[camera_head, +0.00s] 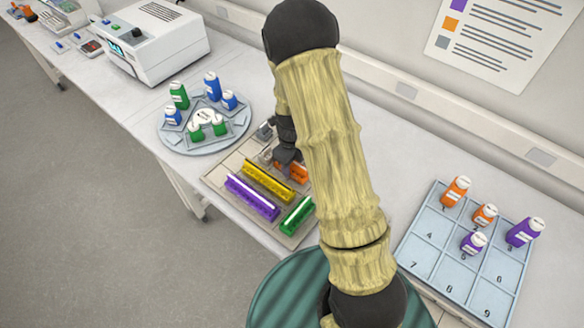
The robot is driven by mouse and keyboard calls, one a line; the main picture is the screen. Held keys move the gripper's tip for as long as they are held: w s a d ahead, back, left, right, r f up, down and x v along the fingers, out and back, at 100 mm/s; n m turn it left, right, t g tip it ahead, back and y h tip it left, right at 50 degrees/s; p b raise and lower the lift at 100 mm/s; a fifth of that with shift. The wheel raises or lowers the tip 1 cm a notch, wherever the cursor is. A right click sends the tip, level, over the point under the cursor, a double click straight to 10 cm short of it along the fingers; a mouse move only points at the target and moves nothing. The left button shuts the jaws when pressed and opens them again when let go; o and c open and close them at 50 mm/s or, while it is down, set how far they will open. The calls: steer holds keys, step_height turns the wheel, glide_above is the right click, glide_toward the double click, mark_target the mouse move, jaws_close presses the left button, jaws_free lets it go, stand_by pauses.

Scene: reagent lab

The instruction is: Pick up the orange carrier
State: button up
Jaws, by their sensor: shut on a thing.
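The orange carrier (297,173) is on or just above the beige tray (222,172) in the middle of the bench, partly hidden by my arm. My gripper (285,165) is over the tray's far part, pointing down, and is shut on the orange carrier. The fingertips are small and partly hidden, and I cannot tell whether the carrier is clear of the tray. A yellow carrier (268,182), a purple carrier (252,198) and a green carrier (298,215) lie in the tray close by.
A round rack (180,147) with several green and blue bottles stands left of the tray. A numbered grid tray (425,257) with orange and purple bottles is at right. A white instrument (165,35) stands farther back left. The wall runs close behind the bench.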

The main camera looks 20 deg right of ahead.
step_height(320, 180, up, 8)
steer(key=shift+f+b, duration=0.1)
steer(key=shift+b, duration=0.35)
stand_by(0.3)
